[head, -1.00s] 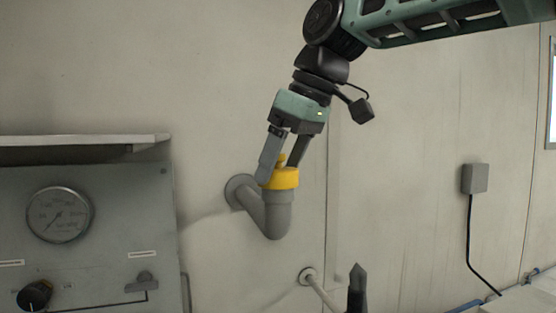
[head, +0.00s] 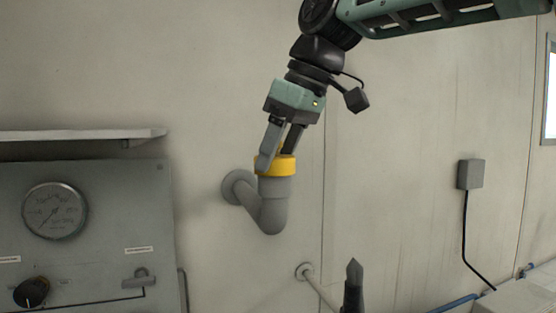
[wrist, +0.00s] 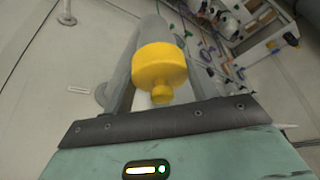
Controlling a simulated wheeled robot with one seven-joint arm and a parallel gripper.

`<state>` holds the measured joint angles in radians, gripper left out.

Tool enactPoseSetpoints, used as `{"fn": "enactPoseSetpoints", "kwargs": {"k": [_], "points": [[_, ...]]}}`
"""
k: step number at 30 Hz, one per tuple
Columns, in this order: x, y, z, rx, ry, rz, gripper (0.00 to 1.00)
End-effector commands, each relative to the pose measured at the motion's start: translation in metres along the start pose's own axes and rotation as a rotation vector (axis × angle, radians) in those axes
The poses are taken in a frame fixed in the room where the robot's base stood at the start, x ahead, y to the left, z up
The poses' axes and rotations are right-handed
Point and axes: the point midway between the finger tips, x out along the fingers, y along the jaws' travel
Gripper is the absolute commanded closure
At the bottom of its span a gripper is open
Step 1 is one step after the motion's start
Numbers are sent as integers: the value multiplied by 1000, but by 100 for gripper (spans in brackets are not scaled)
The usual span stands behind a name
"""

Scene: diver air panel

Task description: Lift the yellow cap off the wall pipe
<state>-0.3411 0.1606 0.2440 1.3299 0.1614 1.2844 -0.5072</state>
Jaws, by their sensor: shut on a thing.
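The yellow cap (head: 276,166) sits on the upturned mouth of the grey wall pipe (head: 273,206) in the head view. The pipe bends out from a round flange on the wall. My gripper (head: 277,160) comes down from above, its fingers shut on the cap. In the wrist view the cap (wrist: 160,69) lies between the two fingers, with its small knob toward the camera. The fingers partly hide the cap's top and knob in the head view.
A gauge panel (head: 100,240) with a shelf (head: 75,148) above it stands at the left. A thin wall pipe (head: 318,287) sticks out below right. A grey box (head: 470,174) with a black cable is on the wall at the right. Wall around the cap is clear.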

Motion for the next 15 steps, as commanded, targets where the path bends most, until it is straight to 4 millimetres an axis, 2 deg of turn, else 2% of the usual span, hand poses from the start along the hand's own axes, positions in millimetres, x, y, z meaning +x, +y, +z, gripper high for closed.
{"fn": "enactPoseSetpoints", "kwargs": {"k": [15], "points": [[-66,0,-30,-1,3,0,64]]}}
